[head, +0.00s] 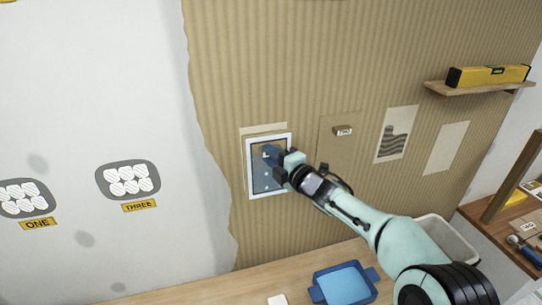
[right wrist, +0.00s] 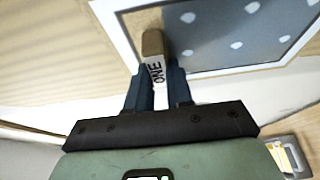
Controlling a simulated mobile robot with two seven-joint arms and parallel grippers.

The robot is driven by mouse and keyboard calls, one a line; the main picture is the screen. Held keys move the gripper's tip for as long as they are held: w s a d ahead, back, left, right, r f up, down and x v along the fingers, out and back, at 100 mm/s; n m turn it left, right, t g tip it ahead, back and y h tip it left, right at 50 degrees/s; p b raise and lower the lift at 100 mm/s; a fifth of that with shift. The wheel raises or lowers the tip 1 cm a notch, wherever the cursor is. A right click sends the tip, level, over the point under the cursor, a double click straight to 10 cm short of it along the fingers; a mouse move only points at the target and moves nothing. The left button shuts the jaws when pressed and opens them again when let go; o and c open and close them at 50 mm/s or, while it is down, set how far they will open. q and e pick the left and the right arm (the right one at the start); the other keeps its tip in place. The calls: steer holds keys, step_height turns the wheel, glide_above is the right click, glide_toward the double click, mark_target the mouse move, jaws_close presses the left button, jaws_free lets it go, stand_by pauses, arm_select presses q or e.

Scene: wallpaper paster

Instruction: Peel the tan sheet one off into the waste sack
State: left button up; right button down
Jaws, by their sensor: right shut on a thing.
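My right gripper (head: 272,155) is at the wall, in front of a white-edged panel with a spotted blue-grey face (head: 263,181). In the right wrist view its blue fingers (right wrist: 155,88) are shut on a small brown tab with a white label reading ONE (right wrist: 152,45). A tan sheet (head: 264,131) shows above the panel; the rest of it is hidden behind panel and gripper. I cannot tell how the tab joins the sheet. A pale open bin (head: 457,240), perhaps the waste sack, stands at lower right, partly behind my right arm. My left gripper is not in view.
Another tan sheet with tab TWO (head: 343,131) hangs to the right, beside a wavy-patterned sheet (head: 396,134). A shelf (head: 478,88) with a yellow level (head: 488,76) juts out at upper right. A blue tray (head: 343,284) lies on the wooden bench (head: 230,287).

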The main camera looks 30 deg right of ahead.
steer(key=shift+s+a+b, duration=0.25)
steer(key=shift+s+b, duration=0.45)
steer(key=shift+s, duration=0.35)
steer(key=shift+s+a+b, duration=0.2)
steer(key=shift+s+b, duration=0.45)
steer(key=shift+s, duration=0.35)
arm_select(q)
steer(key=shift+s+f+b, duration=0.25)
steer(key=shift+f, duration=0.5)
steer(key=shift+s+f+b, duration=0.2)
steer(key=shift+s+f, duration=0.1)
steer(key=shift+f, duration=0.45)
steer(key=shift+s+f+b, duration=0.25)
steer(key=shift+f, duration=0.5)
arm_select(e)
steer(key=shift+s+a, duration=0.2)
steer(key=shift+s, duration=0.5)
steer(key=shift+s+a, duration=0.15)
steer(key=shift+s, duration=0.5)
